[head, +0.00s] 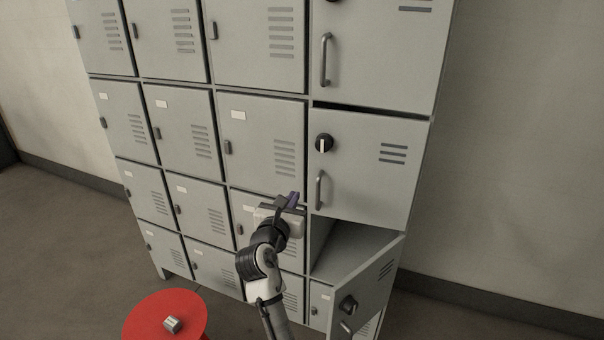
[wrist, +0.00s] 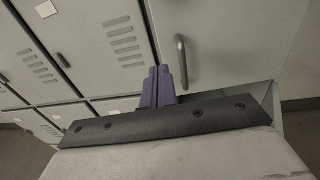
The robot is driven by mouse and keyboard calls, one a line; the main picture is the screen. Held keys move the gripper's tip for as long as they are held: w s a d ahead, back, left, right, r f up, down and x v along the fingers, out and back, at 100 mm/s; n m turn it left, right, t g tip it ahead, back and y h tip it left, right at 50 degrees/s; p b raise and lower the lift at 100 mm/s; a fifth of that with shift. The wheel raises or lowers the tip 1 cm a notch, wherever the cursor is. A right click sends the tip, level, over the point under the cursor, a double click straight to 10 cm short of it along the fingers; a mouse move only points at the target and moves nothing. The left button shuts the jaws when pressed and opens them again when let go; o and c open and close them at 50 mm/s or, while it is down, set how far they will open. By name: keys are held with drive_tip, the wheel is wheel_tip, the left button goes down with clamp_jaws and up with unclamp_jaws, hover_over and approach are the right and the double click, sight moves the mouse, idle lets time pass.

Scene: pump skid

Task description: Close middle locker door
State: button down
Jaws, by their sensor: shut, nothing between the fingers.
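The middle locker door (head: 365,175) is the grey door in the right column with a black knob (head: 323,143), a vertical handle (head: 319,190) and vent slots. It sits nearly flush, with a dark gap along its top edge; I cannot tell if it is fully shut. In the wrist view, a grey door (wrist: 235,40) with a handle (wrist: 182,62) fills the upper right. My gripper (head: 294,200) has its purple fingers together and empty, just left of the handle's lower end. In the wrist view the fingertips (wrist: 158,87) appear left of the handle; contact cannot be told.
Below, another locker door (head: 362,285) hangs wide open, swung outward to the right, showing its empty compartment (head: 350,250). Smaller shut lockers (head: 262,140) fill the left. A red round stool or table (head: 145,318) with a small metal block (head: 172,324) stands at lower left.

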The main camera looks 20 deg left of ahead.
sight(309, 170)
drive_tip(key=w+p, duration=0.1)
drive_tip(key=w, duration=0.3)
drive_tip(key=w+p, duration=0.1)
drive_tip(key=w, duration=0.2)
drive_tip(key=w+p, duration=0.1)
drive_tip(key=w, duration=0.3)
drive_tip(key=shift+w+a, duration=0.3)
drive_tip(key=shift+w, duration=0.15)
